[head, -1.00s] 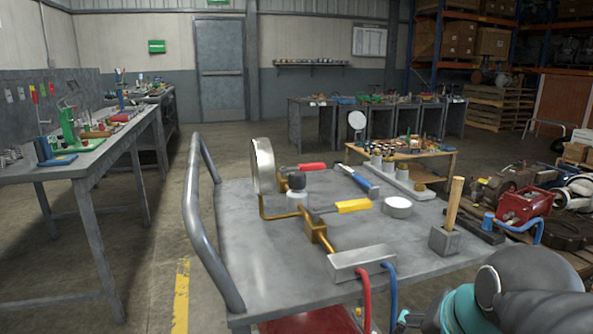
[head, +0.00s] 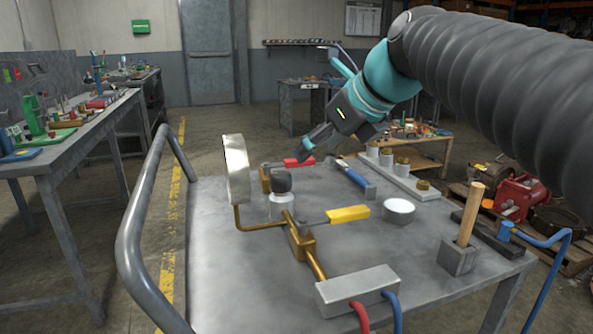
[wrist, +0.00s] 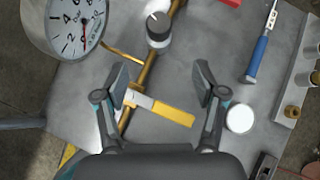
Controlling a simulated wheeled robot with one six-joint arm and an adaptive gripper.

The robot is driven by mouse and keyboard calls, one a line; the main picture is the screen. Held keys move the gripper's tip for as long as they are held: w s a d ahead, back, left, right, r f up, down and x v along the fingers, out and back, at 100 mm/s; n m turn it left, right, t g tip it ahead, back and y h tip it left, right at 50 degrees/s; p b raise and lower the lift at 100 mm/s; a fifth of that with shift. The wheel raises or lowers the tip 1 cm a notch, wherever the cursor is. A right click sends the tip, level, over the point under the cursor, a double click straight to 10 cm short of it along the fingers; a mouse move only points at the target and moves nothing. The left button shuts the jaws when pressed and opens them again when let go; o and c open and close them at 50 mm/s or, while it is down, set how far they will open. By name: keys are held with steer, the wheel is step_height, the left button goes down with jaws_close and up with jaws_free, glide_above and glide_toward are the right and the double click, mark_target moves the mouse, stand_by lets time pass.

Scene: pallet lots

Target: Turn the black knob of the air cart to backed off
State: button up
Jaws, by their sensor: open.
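The air cart (head: 225,290) is a grey metal-topped cart in front of me. Its black knob (head: 281,180) sits on a pale round body on the brass pipe, beside the round gauge (head: 237,170). In the wrist view the knob (wrist: 158,28) is at the top centre, with a white mark on its top, and the gauge dial (wrist: 78,22) faces the camera at top left. My gripper (head: 318,143) is above the cart's far side, apart from the knob. In the wrist view my gripper (wrist: 162,75) is open and empty, its fingers pointing toward the pipework.
A yellow valve handle (head: 348,213) and a red valve handle (head: 299,162) stick out near the knob. A rail (head: 133,235) edges the left side.

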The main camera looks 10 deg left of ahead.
mark_target(282, 174)
steer(key=shift+m, duration=0.3)
steer(key=x, duration=0.9)
steer(key=r+x, duration=0.1)
steer(key=x, duration=0.4)
steer(key=shift+w+a+f, duration=0.1)
steer(key=shift+w+a, duration=0.15)
steer(key=shift+a, duration=0.2)
steer(key=c, duration=1.1)
